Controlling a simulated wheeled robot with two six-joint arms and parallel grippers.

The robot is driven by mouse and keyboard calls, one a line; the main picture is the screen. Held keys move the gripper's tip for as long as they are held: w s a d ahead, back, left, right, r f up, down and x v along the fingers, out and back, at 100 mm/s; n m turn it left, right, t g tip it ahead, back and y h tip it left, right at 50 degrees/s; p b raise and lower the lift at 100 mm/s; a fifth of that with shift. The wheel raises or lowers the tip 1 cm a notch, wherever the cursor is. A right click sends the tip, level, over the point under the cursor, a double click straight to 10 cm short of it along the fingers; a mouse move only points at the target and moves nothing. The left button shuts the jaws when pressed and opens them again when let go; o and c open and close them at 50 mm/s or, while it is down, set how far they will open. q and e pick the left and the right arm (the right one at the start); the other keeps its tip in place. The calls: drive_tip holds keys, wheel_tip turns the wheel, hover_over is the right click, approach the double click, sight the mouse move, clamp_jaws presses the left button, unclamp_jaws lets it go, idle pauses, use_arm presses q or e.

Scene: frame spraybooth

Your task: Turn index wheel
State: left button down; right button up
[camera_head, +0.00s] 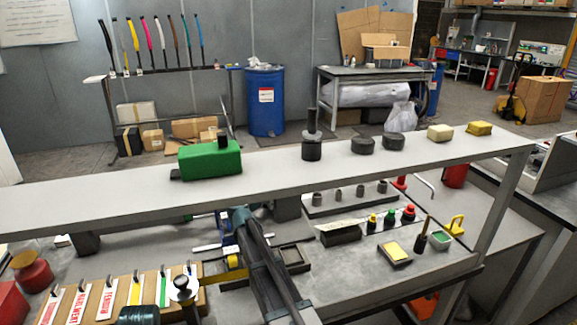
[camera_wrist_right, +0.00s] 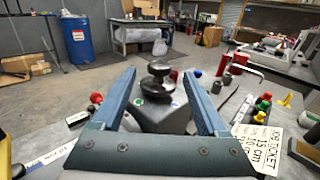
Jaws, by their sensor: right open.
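In the right wrist view, a dark, spool-like wheel (camera_wrist_right: 157,85) stands on a grey block (camera_wrist_right: 160,116); I take it to be the index wheel. My right gripper (camera_wrist_right: 159,74) is open, with one blue finger to each side of the wheel and visible gaps between. I cannot tell whether the fingers reach it in depth. In the head view a grey block (camera_head: 287,207) shows under the long shelf, and the shelf hides whatever stands above it.
The long grey shelf (camera_head: 90,197) crosses above the bench, bearing a green block (camera_head: 210,160), a dark post (camera_head: 312,148) and several pucks and sponges. Red, yellow and green-topped items stand on the bench to the right. A job ticket (camera_wrist_right: 258,147) lies beside the right finger.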

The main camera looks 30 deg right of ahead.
drive_tip(key=x, duration=0.9)
drive_tip(key=shift+w, duration=0.1)
clamp_jaws()
